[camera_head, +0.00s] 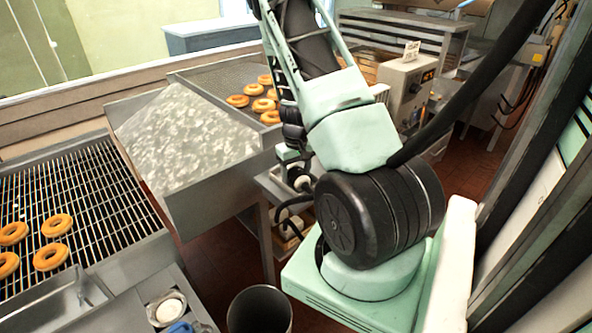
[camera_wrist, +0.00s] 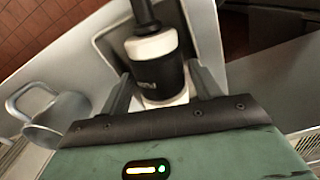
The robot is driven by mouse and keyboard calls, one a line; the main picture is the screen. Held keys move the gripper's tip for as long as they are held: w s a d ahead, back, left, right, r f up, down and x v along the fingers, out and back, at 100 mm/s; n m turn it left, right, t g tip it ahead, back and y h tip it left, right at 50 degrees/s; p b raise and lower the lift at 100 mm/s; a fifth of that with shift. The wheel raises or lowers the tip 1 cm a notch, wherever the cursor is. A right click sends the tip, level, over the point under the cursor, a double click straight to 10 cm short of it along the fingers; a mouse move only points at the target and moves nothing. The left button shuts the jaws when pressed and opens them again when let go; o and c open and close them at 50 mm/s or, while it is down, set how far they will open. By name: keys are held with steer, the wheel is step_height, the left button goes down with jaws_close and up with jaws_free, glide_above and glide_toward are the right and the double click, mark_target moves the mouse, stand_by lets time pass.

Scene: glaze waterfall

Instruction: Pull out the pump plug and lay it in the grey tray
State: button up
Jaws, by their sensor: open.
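The plug (camera_wrist: 158,62), black with white bands and a thick black cable end at its top, stands between my fingers in the wrist view. My gripper (camera_wrist: 162,88) is open, with one finger on each side of the plug's lower part. I cannot tell whether either finger touches it. The plug's lower end is partly hidden by my gripper. A pale grey raised-edge surface (camera_wrist: 205,35) lies around the plug; I cannot tell whether it is the grey tray. In the head view my arm largely hides the gripper, and a small white-and-black part (camera_head: 301,181) shows beside it.
A grey metal cup (camera_wrist: 62,118) with a handle stands left of my gripper in the wrist view. In the head view, a glaze trough (camera_head: 185,130), a wire rack (camera_head: 85,200) with doughnuts and a dark bin (camera_head: 260,312) stand around the arm. A control box (camera_head: 408,85) is behind.

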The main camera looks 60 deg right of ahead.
steer(key=shift+w+r, duration=0.15)
steer(key=shift+r, duration=0.3)
step_height(320, 180, up, 16)
steer(key=b, duration=0.3)
steer(key=shift+r, duration=0.25)
steer(key=w+a+f+n+y+b, duration=0.1)
steer(key=w+a+n+b, duration=0.15)
steer(key=a, duration=1.25)
steer(key=w+a+f+n+b, duration=0.15)
steer(key=a+n, duration=0.25)
steer(key=a, duration=1.2)
steer(key=s+a+f+n+b, duration=0.1)
steer(key=s+a+n, duration=0.6)
steer(key=s+a, duration=1)
steer(key=a+b, duration=0.1)
steer(key=a, duration=0.1)
steer(key=shift+s+a+f, duration=0.3)
steer(key=shift+f, duration=0.1)
